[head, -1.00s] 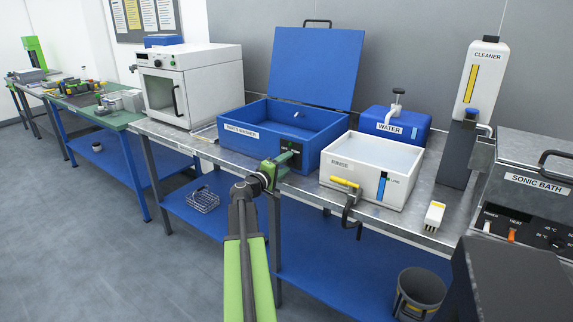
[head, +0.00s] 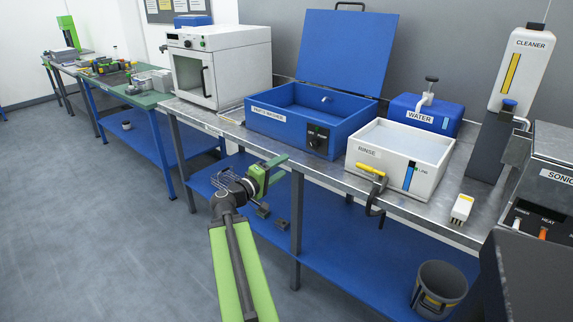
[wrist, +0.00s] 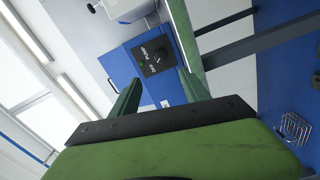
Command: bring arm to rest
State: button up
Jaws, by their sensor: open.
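My gripper (head: 268,172) is at the end of my green arm in the head view. It is in front of the bench's front edge, below the blue parts washer (head: 292,122). In the wrist view my gripper (wrist: 168,98) shows two green fingers spread apart, with nothing between them. The parts washer's black switch panel (wrist: 152,57) appears beyond the fingertips, turned on its side.
A wire basket (wrist: 294,128) lies on the blue lower shelf (head: 345,250). Open floor (head: 110,230) lies left.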

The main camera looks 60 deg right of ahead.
dwell(0.4)
jog(key=w+a+f+n+t+y, duration=0.1)
jog(key=w+a+f+n+t, duration=0.15)
jog(key=w+a, duration=0.65)
jog(key=w+a+f+n+t, duration=0.1)
jog(key=w+a+t, duration=0.4)
jog(key=w, duration=0.6)
jog(key=w+a+f+y, duration=0.35)
jog(key=a+f, duration=0.25)
jog(key=a, duration=0.6)
jog(key=w+a+f+y, duration=0.2)
jog(key=a+f+y, duration=0.25)
jog(key=a, duration=0.65)
jog(key=w+a+f+y, duration=0.25)
jog(key=a+f, duration=0.35)
jog(key=a, duration=0.6)
jog(key=s+a+f+n+g+y+p, duration=0.1)
jog(key=s+a+g+y, duration=0.15)
jog(key=a, duration=0.35)
jog(key=s+a+f+n+g+y+p, duration=0.1)
jog(key=s+a+y, duration=0.25)
jog(key=a, duration=0.25)
notch_tip(320, 180, up, 15)
jog(key=p, duration=1.4)
jog(key=shift+w+f+t+p, duration=0.15)
jog(key=shift+w+t+p, duration=0.05)
jog(key=shift+t+p, duration=0.1)
